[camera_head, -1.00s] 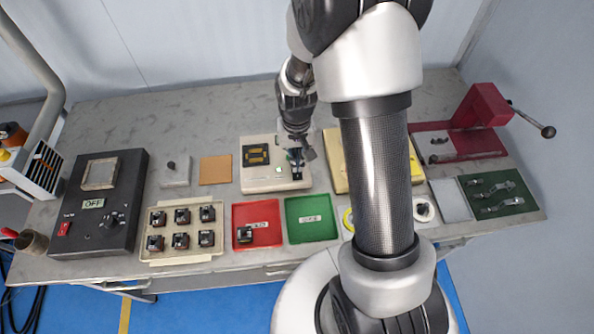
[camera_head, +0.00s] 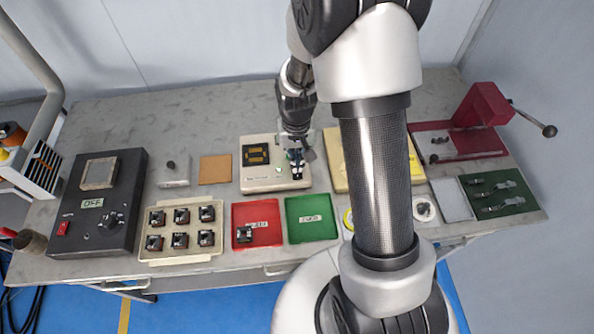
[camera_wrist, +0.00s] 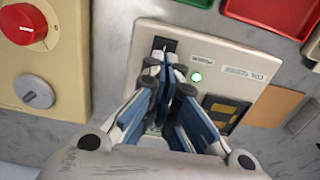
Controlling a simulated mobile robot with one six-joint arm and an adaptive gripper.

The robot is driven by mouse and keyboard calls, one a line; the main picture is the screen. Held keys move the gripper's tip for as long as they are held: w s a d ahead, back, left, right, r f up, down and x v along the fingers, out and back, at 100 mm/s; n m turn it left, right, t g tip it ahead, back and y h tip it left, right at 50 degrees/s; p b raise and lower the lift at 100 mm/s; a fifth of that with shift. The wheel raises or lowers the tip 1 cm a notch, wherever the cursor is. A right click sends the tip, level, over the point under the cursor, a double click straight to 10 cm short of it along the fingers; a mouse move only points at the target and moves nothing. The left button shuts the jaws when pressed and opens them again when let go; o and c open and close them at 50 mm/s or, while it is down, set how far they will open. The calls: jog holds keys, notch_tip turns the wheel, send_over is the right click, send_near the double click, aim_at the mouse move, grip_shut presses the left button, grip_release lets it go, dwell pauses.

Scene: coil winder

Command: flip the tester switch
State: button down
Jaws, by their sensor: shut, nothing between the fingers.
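The coil tester (camera_head: 262,181) is a cream box at the middle of the bench, with a dark socket (camera_head: 256,155) on its top and a small lit lamp (camera_head: 279,169). The tester also shows in the wrist view (camera_wrist: 219,52). Its black switch (camera_wrist: 163,45) is at the tester's edge there, partly hidden by my fingers. My gripper (camera_head: 296,172) is over the tester's right part. In the wrist view my gripper (camera_wrist: 160,62) is shut and empty, its tips right at the switch. I cannot tell whether they touch it.
A red tray (camera_head: 262,212) holding one coil and a green tray (camera_head: 310,229) lie in front of the tester. A yellow box (camera_wrist: 62,75) with a red knob (camera_wrist: 25,23) stands beside it. A cream tray (camera_head: 172,256) holds several coils.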

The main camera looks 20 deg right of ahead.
jog(key=shift+f+b, duration=0.55)
jog(key=shift+f, duration=0.25)
jog(key=shift+r, duration=0.1)
jog(key=shift+r+p, duration=2.7)
jog(key=shift+r, duration=0.75)
jog(key=shift+r, duration=0.1)
jog(key=s+a+r+n+t, duration=0.1)
jog(key=s+r, duration=0.2)
jog(key=r, duration=0.6)
jog(key=s+a+r+t, duration=0.1)
jog(key=s+r, duration=0.2)
jog(key=r, duration=0.5)
jog(key=s+a+r+n+t, duration=0.2)
jog(key=s+r, duration=0.6)
jog(key=s, duration=0.5)
jog(key=shift+s+t, duration=0.2)
jog(key=shift+t, duration=0.1)
